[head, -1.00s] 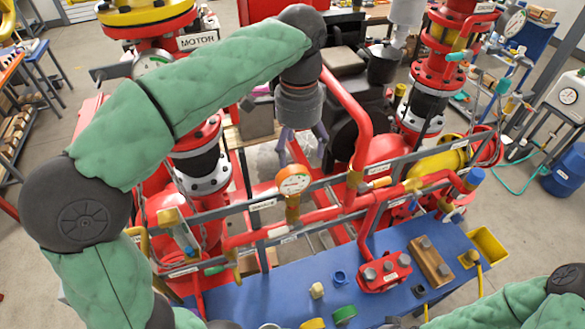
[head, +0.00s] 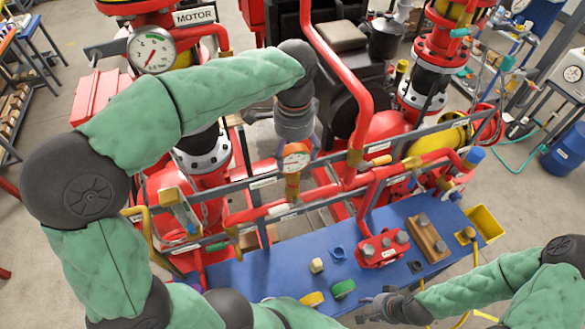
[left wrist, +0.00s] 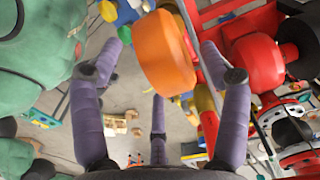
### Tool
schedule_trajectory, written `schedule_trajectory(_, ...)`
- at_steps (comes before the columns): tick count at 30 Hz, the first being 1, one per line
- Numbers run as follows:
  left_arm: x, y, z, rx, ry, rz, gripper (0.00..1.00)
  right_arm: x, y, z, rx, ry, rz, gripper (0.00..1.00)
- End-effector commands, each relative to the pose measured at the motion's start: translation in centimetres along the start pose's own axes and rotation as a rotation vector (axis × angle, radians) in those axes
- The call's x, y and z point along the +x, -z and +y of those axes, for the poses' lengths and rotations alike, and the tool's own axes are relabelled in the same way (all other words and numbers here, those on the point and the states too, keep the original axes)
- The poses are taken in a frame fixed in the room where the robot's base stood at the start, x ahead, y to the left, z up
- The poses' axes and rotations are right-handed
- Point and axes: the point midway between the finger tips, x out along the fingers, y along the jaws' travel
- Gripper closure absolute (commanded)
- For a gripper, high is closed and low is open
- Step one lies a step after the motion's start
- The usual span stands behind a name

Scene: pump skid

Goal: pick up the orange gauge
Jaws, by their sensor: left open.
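The orange gauge (head: 297,160) has a white dial and stands upright on a brass fitting on the red pipe rail. My left gripper (head: 298,148) is right above it, fingers pointing down, with a purple finger on each side of the gauge's upper part. In the left wrist view the orange back of the gauge (left wrist: 163,52) lies between the spread purple fingers of the left gripper (left wrist: 165,60), with gaps visible. The fingers are open. My right gripper (head: 385,306) is low over the front of the blue table; its jaw state is unclear.
Grey rails and red pipes (head: 365,90) run beside and behind the gauge. A larger pressure gauge (head: 152,50) is at the upper left. The blue table (head: 290,270) holds a red valve block (head: 381,249), a green ring (head: 343,289) and a yellow ring (head: 312,299).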

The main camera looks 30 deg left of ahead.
Motion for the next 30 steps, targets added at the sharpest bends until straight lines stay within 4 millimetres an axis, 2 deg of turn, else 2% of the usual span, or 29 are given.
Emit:
schedule_trajectory(3, 0.89, -0.05, 0.01, 0.0, -0.001, -0.002, 0.24, -0.1, -0.01, -0.04, 0.0, 0.0, 0.0, 0.6)
schedule_trajectory(10, 1.02, 0.0, -0.01, 0.0, 0.0, 0.0, 0.24, -0.07, 0.0, -0.03, 0.0, 0.0, 0.0, 0.6)
schedule_trajectory(11, 1.02, -0.01, 0.0, 0.0, 0.0, 0.0, 0.29, -0.07, 0.0, -0.03, 0.0, 0.0, 0.0, 0.6)
schedule_trajectory(16, 1.02, 0.0, 0.0, 0.0, 0.0, -0.001, 0.77, -0.07, 0.0, -0.03, 0.0, 0.0, 0.0, 0.6)
schedule_trajectory(18, 1.03, -0.01, 0.01, 0.001, 0.0, -0.001, 0.91, -0.07, 0.0, -0.03, 0.0, 0.0, 0.0, 0.6)
schedule_trajectory(30, 0.54, 0.03, 0.0, 0.001, 0.0, -0.001, 0.92, -0.03, 0.0, -0.02, 0.0, 0.0, 0.0, 0.6)
